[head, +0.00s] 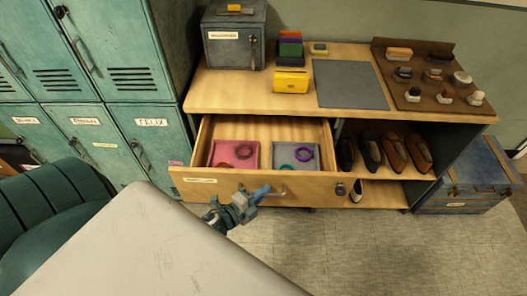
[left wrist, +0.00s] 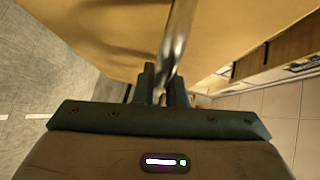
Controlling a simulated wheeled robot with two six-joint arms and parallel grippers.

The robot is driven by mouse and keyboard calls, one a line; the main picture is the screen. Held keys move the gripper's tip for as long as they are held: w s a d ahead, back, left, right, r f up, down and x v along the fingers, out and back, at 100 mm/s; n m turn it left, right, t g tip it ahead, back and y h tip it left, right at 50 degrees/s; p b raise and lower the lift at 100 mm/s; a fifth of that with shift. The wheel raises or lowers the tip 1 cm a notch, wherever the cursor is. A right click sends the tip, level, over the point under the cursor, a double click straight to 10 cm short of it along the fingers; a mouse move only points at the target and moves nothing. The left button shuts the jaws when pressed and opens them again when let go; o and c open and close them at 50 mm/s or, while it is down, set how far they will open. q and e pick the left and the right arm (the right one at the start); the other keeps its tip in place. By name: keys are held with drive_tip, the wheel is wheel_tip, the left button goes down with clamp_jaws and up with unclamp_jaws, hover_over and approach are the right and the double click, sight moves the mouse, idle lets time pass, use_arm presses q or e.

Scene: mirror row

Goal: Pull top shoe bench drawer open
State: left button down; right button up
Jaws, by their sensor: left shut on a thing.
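The top shoe bench drawer (head: 225,185) stands pulled out from the wooden bench (head: 210,92), its inside visible from above. Inside it lie a pink tray (head: 222,147) and a grey tray (head: 283,149) with coloured rings on them. My left gripper (head: 258,194) is at the drawer front, at its metal handle (head: 284,195). In the left wrist view the left gripper (left wrist: 162,82) is shut on the handle bar (left wrist: 178,40), which runs between its fingers. The drawer front fills the upper part of that view. My right gripper is not in view.
Teal lockers (head: 85,130) stand close on the left. A dark box (head: 235,35), a grey mat (head: 350,84) and a brown board (head: 425,75) with shoe-care items are on the bench top. Shoes (head: 395,150) sit on the open shelf. A blue chest (head: 470,180) stands right. Floor in front is clear.

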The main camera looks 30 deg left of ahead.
use_arm(q)
drive_tip(key=s+d, duration=0.4)
drive_tip(key=s, duration=0.2)
drive_tip(key=shift+b, duration=0.35)
drive_tip(key=shift+s+a, duration=0.1)
drive_tip(key=c, duration=1.8)
unclamp_jaws()
drive_tip(key=shift+o, duration=0.2)
